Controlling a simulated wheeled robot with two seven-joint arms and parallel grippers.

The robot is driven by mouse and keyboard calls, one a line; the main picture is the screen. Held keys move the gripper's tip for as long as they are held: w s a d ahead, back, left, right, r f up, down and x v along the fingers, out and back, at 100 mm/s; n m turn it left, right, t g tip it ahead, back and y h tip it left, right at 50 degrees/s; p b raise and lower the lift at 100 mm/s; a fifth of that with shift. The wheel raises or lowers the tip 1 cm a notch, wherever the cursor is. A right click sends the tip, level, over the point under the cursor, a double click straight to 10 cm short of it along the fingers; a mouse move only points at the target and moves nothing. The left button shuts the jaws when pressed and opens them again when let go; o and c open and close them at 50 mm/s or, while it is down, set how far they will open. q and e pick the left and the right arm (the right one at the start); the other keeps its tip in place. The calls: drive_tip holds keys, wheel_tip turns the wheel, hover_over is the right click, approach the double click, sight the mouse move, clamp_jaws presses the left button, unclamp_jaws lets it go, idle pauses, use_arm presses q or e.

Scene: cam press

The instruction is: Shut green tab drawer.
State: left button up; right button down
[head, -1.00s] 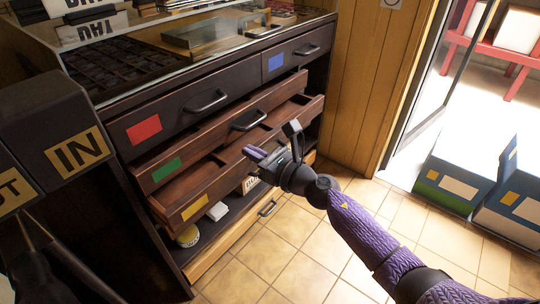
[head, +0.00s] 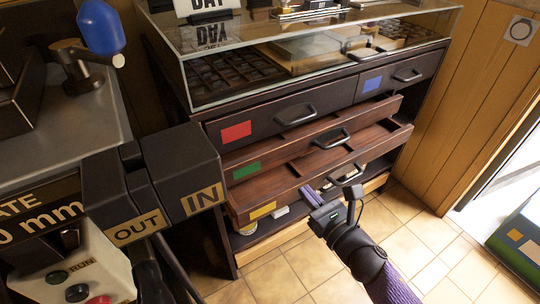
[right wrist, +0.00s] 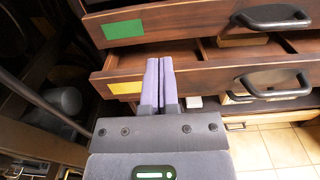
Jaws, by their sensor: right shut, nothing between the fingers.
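The green tab (head: 246,171) marks a dark wooden drawer (head: 290,155) that stands partly pulled out of the cabinet. Its black handle (head: 332,138) is at mid-front. Below it, the yellow-tab drawer (head: 300,190) is also pulled out and sticks out farther. My right gripper (head: 308,193) is shut and empty, in front of the yellow-tab drawer, left of that drawer's handle (head: 346,174). In the right wrist view the closed purple fingers (right wrist: 160,63) overlap the yellow-tab front, below the green tab (right wrist: 124,29). My left gripper is not in view.
The red-tab drawer (head: 236,131) and blue-tab drawer (head: 373,83) above look shut. A glass case (head: 320,60) tops the cabinet. A black machine with IN and OUT labels (head: 202,200) stands close at left. Tiled floor (head: 405,225) is open at right.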

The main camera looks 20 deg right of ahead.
sight(272, 153)
drive_tip(key=w+b, duration=0.1)
drive_tip(key=w, duration=0.2)
drive_tip(key=w+a+b, duration=0.1)
drive_tip(key=w, duration=0.3)
drive_tip(key=w+b, duration=0.1)
drive_tip(key=w, duration=0.3)
drive_tip(key=shift+a+f+b, duration=0.15)
drive_tip(key=shift+a+b, duration=0.05)
drive_tip(key=shift+b, duration=0.15)
drive_tip(key=shift+w, duration=0.4)
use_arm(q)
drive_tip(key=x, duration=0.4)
use_arm(e)
drive_tip(key=w+b, duration=0.2)
drive_tip(key=w, duration=0.1)
drive_tip(key=shift+w+a+f, duration=0.1)
drive_tip(key=shift+w+a, duration=0.15)
drive_tip(key=shift+a, duration=0.1)
drive_tip(key=shift+w, duration=0.1)
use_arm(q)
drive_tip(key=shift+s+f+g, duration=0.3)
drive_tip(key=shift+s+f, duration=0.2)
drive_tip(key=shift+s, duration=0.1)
use_arm(e)
drive_tip(key=shift+r, duration=0.2)
